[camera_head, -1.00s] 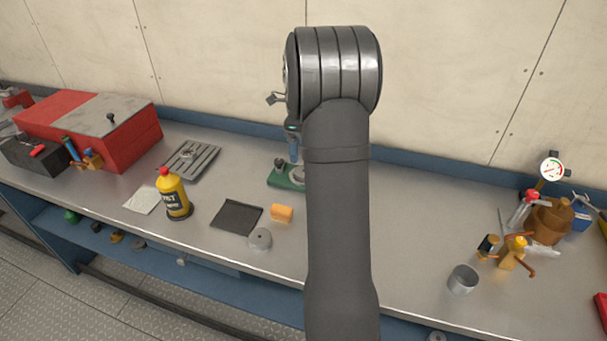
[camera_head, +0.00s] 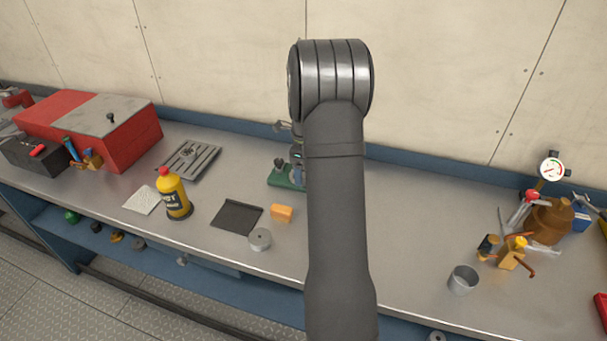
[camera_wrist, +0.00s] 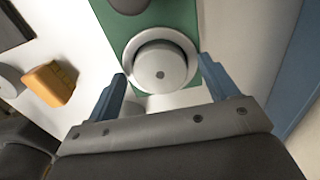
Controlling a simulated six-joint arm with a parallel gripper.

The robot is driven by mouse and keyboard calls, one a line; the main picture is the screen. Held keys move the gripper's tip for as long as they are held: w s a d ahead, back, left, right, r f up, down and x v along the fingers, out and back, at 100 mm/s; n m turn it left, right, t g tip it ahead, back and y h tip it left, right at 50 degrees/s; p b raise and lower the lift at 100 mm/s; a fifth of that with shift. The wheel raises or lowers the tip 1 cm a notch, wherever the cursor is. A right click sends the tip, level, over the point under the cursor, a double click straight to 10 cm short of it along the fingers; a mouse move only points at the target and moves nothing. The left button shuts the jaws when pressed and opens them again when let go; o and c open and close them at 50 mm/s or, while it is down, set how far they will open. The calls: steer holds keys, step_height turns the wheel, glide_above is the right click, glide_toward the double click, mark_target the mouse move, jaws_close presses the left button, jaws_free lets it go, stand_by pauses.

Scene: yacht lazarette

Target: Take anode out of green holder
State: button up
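The green holder (camera_head: 282,181) stands on the bench, partly hidden behind my arm in the head view. In the wrist view the green holder (camera_wrist: 117,20) has a pale round seat on it, and the grey disc-shaped anode (camera_wrist: 160,66) with a small centre hole sits in that seat. My gripper (camera_wrist: 162,78) is open, with its blue fingers on either side of the anode and apart from it. A dark round knob (camera_wrist: 129,3) is on the holder beyond the anode. My arm hides the anode in the head view.
An orange block (camera_head: 281,213), a loose grey disc (camera_head: 260,239) and a dark mat (camera_head: 236,217) lie in front of the holder. A yellow bottle (camera_head: 173,194) stands to the left. The bench right of my arm is clear as far as the metal cup (camera_head: 463,280).

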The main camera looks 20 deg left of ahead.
steer(key=c, duration=1.3)
steer(key=shift+r, duration=0.15)
